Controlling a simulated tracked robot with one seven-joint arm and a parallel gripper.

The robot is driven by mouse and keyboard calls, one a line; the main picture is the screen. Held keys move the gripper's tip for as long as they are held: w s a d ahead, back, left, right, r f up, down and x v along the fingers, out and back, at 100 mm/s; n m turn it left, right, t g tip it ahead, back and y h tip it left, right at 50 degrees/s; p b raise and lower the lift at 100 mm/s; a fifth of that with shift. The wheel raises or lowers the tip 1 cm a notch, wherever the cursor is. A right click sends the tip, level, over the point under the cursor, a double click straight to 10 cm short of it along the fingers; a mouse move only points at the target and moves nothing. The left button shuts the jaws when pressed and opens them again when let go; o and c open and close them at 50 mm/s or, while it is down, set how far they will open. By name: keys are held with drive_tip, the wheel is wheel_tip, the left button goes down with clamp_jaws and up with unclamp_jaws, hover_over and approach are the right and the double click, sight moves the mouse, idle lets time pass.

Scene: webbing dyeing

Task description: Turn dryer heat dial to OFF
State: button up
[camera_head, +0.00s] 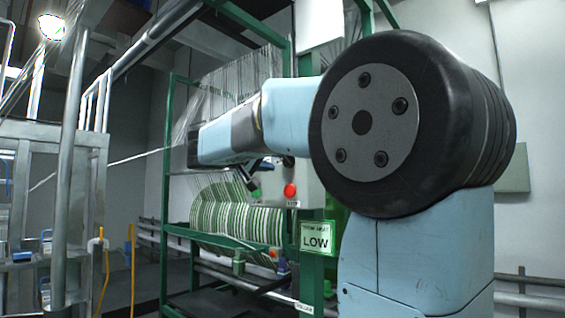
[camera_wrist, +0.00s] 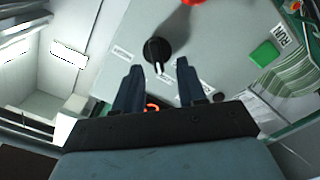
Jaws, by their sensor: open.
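The black round dial (camera_wrist: 157,50) with a pale pointer mark sits on a grey panel (camera_wrist: 215,35) in the wrist view. Small labels surround it, too small to read. My gripper (camera_wrist: 158,67) is open, with one dark finger on each side of the space just below the dial. The dial lies ahead of and between the fingertips; I cannot tell whether they touch it. In the head view my gripper (camera_head: 248,179) is beside the control box, partly hidden by my arm. A lit green sign (camera_head: 316,238) there reads "LOW", with a heat label above.
A red button (camera_head: 290,190) is on the control box in the head view. A green button (camera_wrist: 264,53) beside a "RUN" label is right of the dial. Green-striped webbing (camera_head: 235,220) hangs in a green frame (camera_head: 168,200). Metal railings stand at left.

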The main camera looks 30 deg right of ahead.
sight(287, 161)
drive_tip(key=shift+x, duration=1.7)
